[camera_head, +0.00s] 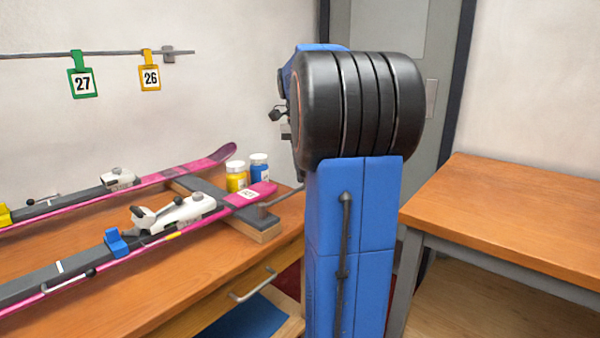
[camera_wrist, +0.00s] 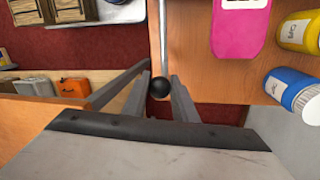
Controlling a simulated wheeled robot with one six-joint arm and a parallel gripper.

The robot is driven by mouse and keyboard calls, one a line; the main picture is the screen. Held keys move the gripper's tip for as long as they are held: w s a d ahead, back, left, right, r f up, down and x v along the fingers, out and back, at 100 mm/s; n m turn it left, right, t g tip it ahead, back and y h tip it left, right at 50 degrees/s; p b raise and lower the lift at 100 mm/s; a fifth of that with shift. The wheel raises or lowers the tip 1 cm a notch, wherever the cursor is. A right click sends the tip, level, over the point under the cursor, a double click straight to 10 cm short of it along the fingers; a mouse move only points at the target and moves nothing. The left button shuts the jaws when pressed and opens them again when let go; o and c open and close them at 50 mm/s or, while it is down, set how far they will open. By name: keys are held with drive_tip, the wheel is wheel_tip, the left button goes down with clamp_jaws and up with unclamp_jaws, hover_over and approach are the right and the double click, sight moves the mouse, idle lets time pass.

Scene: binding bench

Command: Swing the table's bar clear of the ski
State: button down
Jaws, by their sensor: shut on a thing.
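The table's bar is a thin metal rod (camera_head: 282,197) that runs from near the front ski's tip toward the right, where my arm hides its end. In the wrist view the bar (camera_wrist: 164,45) ends in a black ball knob (camera_wrist: 159,88). My gripper (camera_wrist: 158,92) is shut on this knob, one finger on each side. The front ski (camera_head: 262,190) is pink with a white label and a white binding. Its tip (camera_wrist: 237,30) lies right of the bar in the wrist view, with a gap of bare wood between them. In the head view my gripper is hidden behind my arm.
A yellow jar (camera_head: 236,176) and a blue jar (camera_head: 259,167) stand behind the ski tip. A second ski (camera_head: 205,164) lies behind. Tags 27 (camera_head: 83,82) and 26 (camera_head: 150,76) hang on a rail. A drawer handle (camera_head: 253,285) sticks out in front. Another wooden table (camera_head: 510,215) stands right.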

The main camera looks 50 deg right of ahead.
drive_tip(key=shift+s, duration=0.1)
idle(0.3)
drive_tip(key=c, duration=1.4)
unclamp_jaws()
drive_tip(key=shift+s, duration=0.1)
drive_tip(key=shift+c, duration=0.2)
drive_tip(key=shift+r, duration=0.1)
drive_tip(key=w+r, duration=0.3)
drive_tip(key=r, duration=1.3)
drive_tip(key=shift+w+d+r, duration=0.2)
drive_tip(key=shift+d+r, duration=0.1)
drive_tip(key=shift+r, duration=0.1)
